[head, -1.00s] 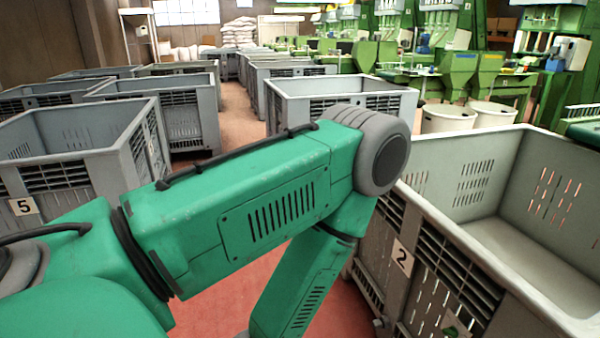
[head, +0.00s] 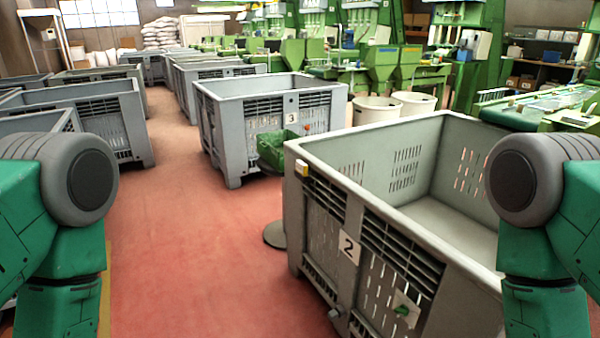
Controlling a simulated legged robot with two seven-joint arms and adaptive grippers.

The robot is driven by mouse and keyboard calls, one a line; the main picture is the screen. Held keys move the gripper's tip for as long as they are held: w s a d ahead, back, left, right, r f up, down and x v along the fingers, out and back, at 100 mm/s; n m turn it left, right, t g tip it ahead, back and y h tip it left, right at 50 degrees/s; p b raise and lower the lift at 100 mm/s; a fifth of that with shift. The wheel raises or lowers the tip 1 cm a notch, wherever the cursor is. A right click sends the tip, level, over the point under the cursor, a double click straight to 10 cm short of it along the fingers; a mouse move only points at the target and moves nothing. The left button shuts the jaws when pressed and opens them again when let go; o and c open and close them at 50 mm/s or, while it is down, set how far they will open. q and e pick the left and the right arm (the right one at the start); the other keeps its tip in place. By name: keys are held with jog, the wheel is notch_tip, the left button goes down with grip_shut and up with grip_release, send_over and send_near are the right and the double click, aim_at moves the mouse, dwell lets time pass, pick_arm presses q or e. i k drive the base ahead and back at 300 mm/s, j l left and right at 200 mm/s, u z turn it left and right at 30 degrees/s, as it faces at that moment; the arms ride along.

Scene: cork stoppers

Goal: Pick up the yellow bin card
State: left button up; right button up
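A small yellow and white item (head: 302,169), perhaps the yellow bin card, sits at the top left corner of the grey bin marked 2 (head: 318,218). It is too small to tell whether it is a card or how it is fixed. My left and right arms show at the two sides of the head view, bent downward. Both grippers are out of view below the frame, so I cannot see whether they are open or shut.
A green card-like item (head: 405,309) is on bin 2's front. A dark round disc (head: 275,235) lies on the floor. Red floor (head: 200,260) is clear at centre left.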

aim_at(301, 167)
jog(key=i+j, duration=0.2)
jog(key=i, duration=0.3)
jog(key=i+j, duration=0.25)
jog(key=i, duration=0.25)
